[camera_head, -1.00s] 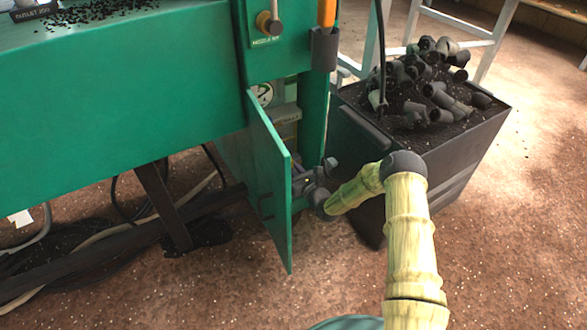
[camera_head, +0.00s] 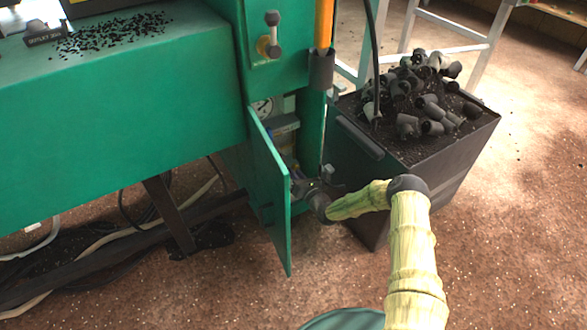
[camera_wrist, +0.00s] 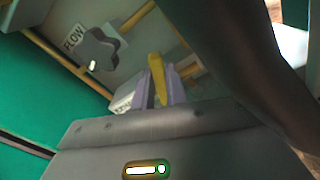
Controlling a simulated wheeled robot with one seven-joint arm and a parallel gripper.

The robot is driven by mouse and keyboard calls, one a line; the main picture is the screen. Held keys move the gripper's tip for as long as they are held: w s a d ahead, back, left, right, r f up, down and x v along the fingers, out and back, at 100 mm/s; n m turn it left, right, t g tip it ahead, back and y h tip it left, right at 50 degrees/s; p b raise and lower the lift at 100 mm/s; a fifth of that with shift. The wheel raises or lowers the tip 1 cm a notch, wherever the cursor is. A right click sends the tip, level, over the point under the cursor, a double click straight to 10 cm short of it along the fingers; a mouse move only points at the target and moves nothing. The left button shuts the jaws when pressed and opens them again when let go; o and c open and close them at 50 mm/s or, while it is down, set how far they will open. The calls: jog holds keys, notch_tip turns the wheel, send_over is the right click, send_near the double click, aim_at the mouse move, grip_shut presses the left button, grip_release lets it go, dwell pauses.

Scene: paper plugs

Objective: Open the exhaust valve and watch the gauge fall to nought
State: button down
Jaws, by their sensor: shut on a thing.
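A yellow valve lever (camera_wrist: 157,80) stands between the two pale lilac fingers of my gripper (camera_wrist: 160,92) in the wrist view. The gripper is shut on it. A white label (camera_wrist: 122,103) beside it is partly hidden and I cannot read it. In the head view my gripper (camera_head: 299,184) reaches into the green cabinet behind its open door (camera_head: 268,190), which hides part of it. The round white gauge (camera_head: 263,107) shows in the cabinet's upper part, partly covered by the door; its reading is too small to tell.
A grey lobed knob (camera_wrist: 100,48) sits by a FLOW label (camera_wrist: 73,38) on the same panel. A dark bin (camera_head: 425,180) heaped with grey plugs (camera_head: 425,95) stands close on the right. Cables (camera_head: 70,265) lie on the floor at left. A grey-knobbed lever (camera_head: 272,35) is above.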

jog(key=shift+d+f+m+p, duration=0.15)
jog(key=shift+m+p, duration=0.25)
jog(key=shift+m, duration=0.25)
jog(key=shift+d+f+m+p, duration=0.15)
jog(key=shift+m+p, duration=0.25)
jog(key=shift+m, duration=0.25)
jog(key=c, duration=1.4)
grip_release()
jog(key=shift+c, duration=0.2)
jog(key=shift+w, duration=0.1)
jog(key=shift+s+d+r, duration=0.1)
jog(key=shift+s+d, duration=0.05)
jog(key=shift+s, duration=0.05)
jog(key=p+v, duration=0.9)
jog(key=v, duration=0.8)
